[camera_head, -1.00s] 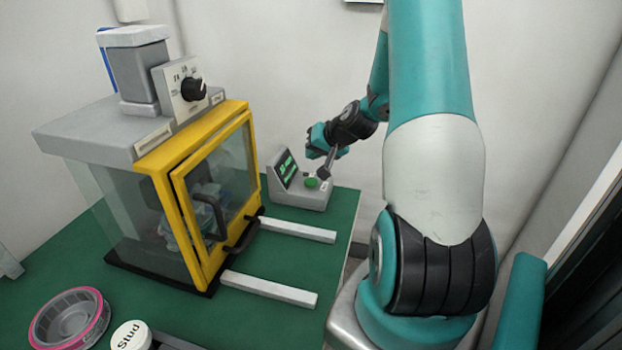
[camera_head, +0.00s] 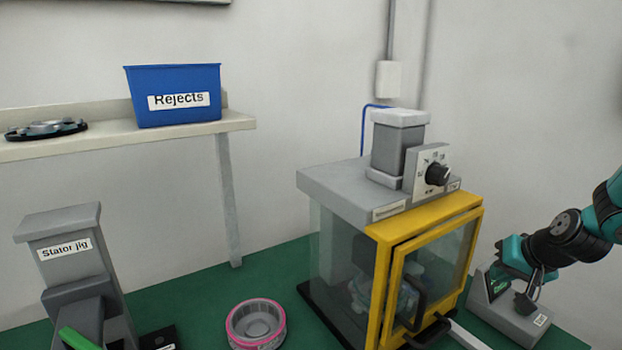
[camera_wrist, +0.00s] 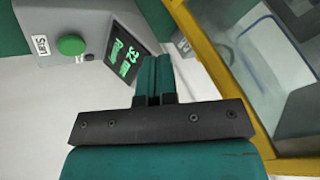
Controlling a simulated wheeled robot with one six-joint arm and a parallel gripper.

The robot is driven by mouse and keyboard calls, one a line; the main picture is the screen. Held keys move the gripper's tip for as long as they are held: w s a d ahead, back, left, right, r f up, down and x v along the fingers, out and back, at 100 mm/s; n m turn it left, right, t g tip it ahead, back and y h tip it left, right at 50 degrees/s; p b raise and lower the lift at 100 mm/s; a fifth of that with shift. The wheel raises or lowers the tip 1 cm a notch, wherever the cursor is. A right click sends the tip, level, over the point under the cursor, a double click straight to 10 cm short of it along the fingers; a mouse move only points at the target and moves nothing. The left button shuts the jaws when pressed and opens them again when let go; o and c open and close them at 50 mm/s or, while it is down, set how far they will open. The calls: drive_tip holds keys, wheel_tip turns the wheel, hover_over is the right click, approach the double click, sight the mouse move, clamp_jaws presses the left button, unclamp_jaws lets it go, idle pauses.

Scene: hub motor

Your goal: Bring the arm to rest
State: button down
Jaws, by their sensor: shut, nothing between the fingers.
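My gripper (camera_wrist: 155,78) is shut and empty in the wrist view, its two teal fingers side by side. Beyond it is the grey control box (camera_wrist: 80,16) with a green button (camera_wrist: 71,45), a "Start" label and a lit screen (camera_wrist: 127,52) with green text. The fingers appear apart from the button. In the head view my arm comes in from the right edge, and its end is over the control box (camera_head: 508,319), hiding part of it. The fingertips are hard to make out there.
A yellow-framed glass chamber (camera_head: 383,285) stands left of the box, its door seemingly shut, with a knob (camera_head: 437,174) on top. A pink-rimmed ring (camera_head: 256,342) and the stator jig (camera_head: 72,240) are further left. A blue Rejects bin (camera_head: 180,85) sits on a shelf (camera_head: 110,140).

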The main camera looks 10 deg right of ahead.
drive_tip(key=s+a+r+n+g+y, duration=0.1)
drive_tip(key=s+a+r+n+g, duration=0.1)
drive_tip(key=s+a+r+n, duration=0.2)
drive_tip(key=s+a+r+n+g+y, duration=0.1)
drive_tip(key=s+a+r+n, duration=0.3)
drive_tip(key=s+a, duration=0.6)
drive_tip(key=s+a+r+n+g+y, duration=0.1)
drive_tip(key=s+a+r+n+g, duration=0.3)
drive_tip(key=a, duration=1.4)
drive_tip(key=s+r+n, duration=0.1)
drive_tip(key=s, duration=0.2)
